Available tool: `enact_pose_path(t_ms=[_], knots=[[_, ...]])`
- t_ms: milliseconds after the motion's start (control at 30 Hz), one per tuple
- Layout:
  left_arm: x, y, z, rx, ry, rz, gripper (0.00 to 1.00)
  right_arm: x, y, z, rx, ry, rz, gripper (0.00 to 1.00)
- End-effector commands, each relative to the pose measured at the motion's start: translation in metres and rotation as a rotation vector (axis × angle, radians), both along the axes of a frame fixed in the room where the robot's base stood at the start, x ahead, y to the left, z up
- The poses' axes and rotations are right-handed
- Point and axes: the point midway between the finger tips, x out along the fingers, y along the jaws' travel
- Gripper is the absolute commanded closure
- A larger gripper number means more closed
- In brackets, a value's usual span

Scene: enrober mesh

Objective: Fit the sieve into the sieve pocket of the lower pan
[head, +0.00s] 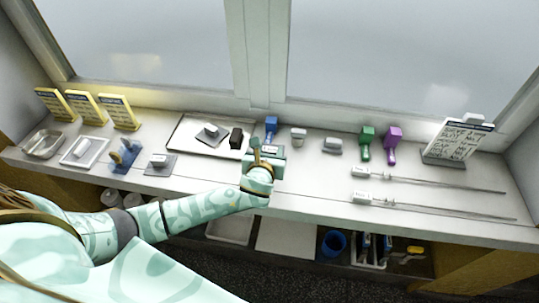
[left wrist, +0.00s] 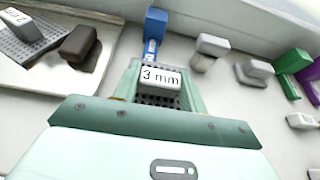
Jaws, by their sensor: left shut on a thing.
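My left gripper (head: 265,158) is above the front middle of the bench. In the left wrist view its green fingers (left wrist: 160,92) are shut on a dark perforated plate with a white block marked "3 mm", which I take as the sieve (left wrist: 158,101). In the head view the gripper mostly hides it. A shallow pale tray (head: 180,143) lies to the left of the gripper, holding a grey perforated plate with a label block (head: 211,134) and a dark brown block (head: 236,138). I cannot tell whether this tray is the lower pan; no sieve pocket is clear. My right gripper is not in view.
A blue-handled tool (head: 271,126) stands just behind the gripper. Grey blocks, a green tool (head: 366,142) and a purple tool (head: 391,144) stand to the right, with two long thin rods (head: 440,209). A metal tray (head: 43,145) and a blue rack (head: 124,157) are at left.

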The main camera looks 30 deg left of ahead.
Motion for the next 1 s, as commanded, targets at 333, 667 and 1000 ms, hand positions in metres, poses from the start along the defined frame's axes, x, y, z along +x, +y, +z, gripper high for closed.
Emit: enact_pose_path(t_ms=[333,667,1000], knots=[[-0.006,-0.001,-0.009,-0.006,0.023,0.0,0.37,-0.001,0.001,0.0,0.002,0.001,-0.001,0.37],[-0.024,-0.006,0.001,-0.006,0.022,-0.002,0.37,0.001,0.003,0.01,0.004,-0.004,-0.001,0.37],[-0.09,-0.025,0.034,-0.007,0.016,-0.002,0.37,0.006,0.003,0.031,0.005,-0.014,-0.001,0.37]])
